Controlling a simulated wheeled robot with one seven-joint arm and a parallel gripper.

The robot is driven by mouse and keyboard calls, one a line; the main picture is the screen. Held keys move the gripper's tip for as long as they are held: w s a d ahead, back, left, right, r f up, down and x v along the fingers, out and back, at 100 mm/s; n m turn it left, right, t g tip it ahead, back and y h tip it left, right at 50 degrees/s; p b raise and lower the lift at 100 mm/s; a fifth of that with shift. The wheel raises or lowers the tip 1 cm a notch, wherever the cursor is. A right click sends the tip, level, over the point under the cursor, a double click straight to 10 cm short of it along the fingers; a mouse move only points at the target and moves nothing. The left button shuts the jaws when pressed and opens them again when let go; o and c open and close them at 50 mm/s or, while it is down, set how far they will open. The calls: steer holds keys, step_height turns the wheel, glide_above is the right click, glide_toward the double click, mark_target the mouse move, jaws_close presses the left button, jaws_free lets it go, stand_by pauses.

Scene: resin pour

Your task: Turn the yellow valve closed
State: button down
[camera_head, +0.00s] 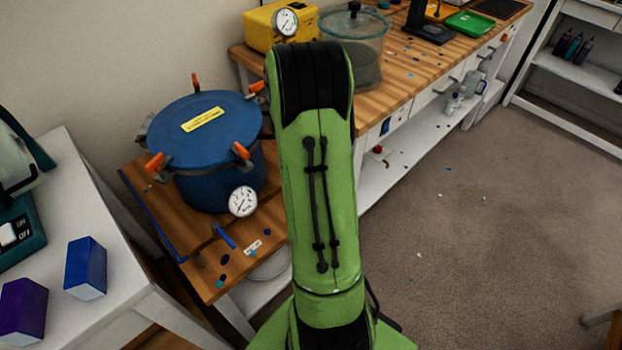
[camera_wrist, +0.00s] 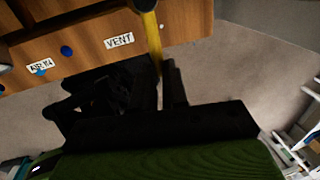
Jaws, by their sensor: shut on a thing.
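The yellow valve (camera_wrist: 150,32) shows in the wrist view as a narrow yellow handle beside the VENT label (camera_wrist: 119,41) on the wooden bench. My gripper (camera_wrist: 157,72) is shut on the lower end of this handle, with dark fingers on either side of it. How far the valve is turned cannot be told, since its body is out of the picture. In the head view my green arm hides the gripper and the yellow valve. The blue pressure pot (camera_head: 208,185) with its gauge (camera_head: 242,201) stands on the bench to the left of my arm.
A blue lever (camera_head: 224,236) lies near the pot's front. A white table (camera_head: 120,250) with two boxes is at the left. A long workbench (camera_head: 400,75) holds a yellow pump (camera_head: 265,27) and a clear chamber (camera_head: 362,45). Carpet (camera_head: 470,220) is open at the right.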

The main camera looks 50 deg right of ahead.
steer(key=c, duration=1.1)
jaws_free()
steer(key=shift+c, duration=0.2)
steer(key=a+r+p, duration=0.3)
steer(key=r+p, duration=0.2)
steer(key=r, duration=1)
steer(key=shift+w+r, duration=0.3)
